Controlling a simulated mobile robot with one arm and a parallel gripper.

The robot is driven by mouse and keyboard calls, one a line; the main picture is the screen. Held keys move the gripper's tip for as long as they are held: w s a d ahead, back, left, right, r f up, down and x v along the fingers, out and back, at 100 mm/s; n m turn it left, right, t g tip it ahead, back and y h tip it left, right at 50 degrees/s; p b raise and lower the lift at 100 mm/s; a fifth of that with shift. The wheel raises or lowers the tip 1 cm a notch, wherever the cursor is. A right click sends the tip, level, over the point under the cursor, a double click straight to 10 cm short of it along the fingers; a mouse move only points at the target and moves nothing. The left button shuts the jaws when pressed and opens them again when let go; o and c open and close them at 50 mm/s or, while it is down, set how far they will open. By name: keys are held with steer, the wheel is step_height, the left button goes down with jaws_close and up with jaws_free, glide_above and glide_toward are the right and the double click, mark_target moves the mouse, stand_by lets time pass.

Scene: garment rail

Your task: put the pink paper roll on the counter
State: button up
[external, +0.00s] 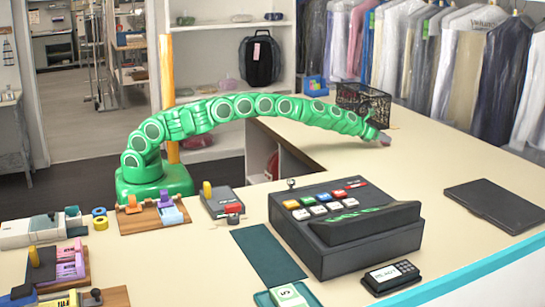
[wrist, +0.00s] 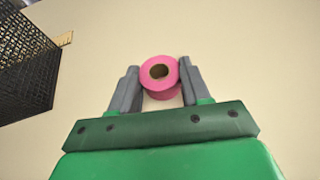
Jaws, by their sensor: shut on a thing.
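The pink paper roll (wrist: 160,92) is between the two grey fingers of my gripper (wrist: 160,85) in the wrist view, with its hollow core facing the camera. My gripper is shut on it. In the external view my green arm reaches right, and the gripper (external: 382,138) is over the far part of the counter (external: 440,170). The roll shows there only as a small pinkish patch at the tip (external: 385,141). I cannot tell whether the roll touches the counter surface.
A black mesh basket (wrist: 28,65) stands left of the gripper in the wrist view, and behind it in the external view (external: 363,103). A cash register (external: 345,225) and a black flat pad (external: 495,205) are nearer the camera. Bare counter surrounds the gripper's right side.

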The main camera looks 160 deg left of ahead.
steer(key=shift+r, duration=0.95)
steer(key=r+v, duration=0.1)
steer(key=v, duration=0.7)
steer(key=a+r+v, duration=0.1)
steer(key=r+v, duration=0.1)
steer(key=v, duration=0.6)
steer(key=shift+s+r, duration=0.25)
steer(key=shift+r, duration=0.15)
steer(key=shift+d, duration=0.1)
steer(key=shift+r, duration=0.1)
